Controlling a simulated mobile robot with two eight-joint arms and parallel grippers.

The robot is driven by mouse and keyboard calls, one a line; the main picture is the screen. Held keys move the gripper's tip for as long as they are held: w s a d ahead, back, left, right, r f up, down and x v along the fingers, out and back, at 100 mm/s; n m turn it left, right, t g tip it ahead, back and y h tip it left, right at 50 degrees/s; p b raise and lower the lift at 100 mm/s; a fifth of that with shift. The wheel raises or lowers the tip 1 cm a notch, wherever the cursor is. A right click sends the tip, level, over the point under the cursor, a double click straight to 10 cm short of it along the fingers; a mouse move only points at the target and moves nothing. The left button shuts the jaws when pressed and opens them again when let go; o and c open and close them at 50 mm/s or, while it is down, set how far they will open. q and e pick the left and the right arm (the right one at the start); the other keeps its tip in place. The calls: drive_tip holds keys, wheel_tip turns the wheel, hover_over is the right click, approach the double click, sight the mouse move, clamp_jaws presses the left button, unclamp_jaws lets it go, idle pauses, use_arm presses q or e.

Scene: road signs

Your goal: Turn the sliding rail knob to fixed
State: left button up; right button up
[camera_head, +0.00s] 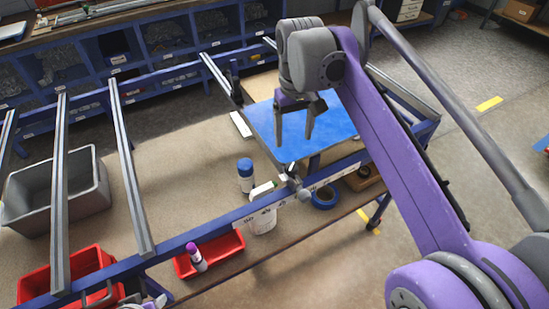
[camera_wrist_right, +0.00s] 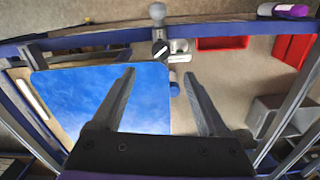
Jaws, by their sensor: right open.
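The sliding rail knob (camera_head: 292,178) is a small grey fitting on the blue front rail, at the inner end of a metal cross rail. In the right wrist view the knob (camera_wrist_right: 160,48) shows a dark face with a pale mark; its setting is too small to read. A grey ball-shaped handle (camera_wrist_right: 157,12) stands beside it. My right gripper (camera_head: 294,138) is open and empty, above the blue panel and behind the knob. In the wrist view the knob lies ahead, between the lines of the fingers. A grey and purple piece of my left gripper (camera_head: 98,296) shows at the bottom edge.
A blue panel (camera_head: 330,130) lies under my right gripper. A white bottle (camera_head: 263,215), a blue-capped bottle (camera_head: 245,175) and blue tape (camera_head: 325,197) are near the knob. Red bins (camera_head: 222,250) and a grey crate (camera_head: 85,195) stand to the left. Metal rails cross the frame.

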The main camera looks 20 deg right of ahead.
sight(291, 166)
wheel_tip(291, 166, down, 11)
drive_tip(key=shift+s+r+b, duration=0.1)
drive_tip(key=shift+r+b, duration=0.1)
drive_tip(key=shift+b, duration=0.25)
clamp_jaws()
idle(0.4)
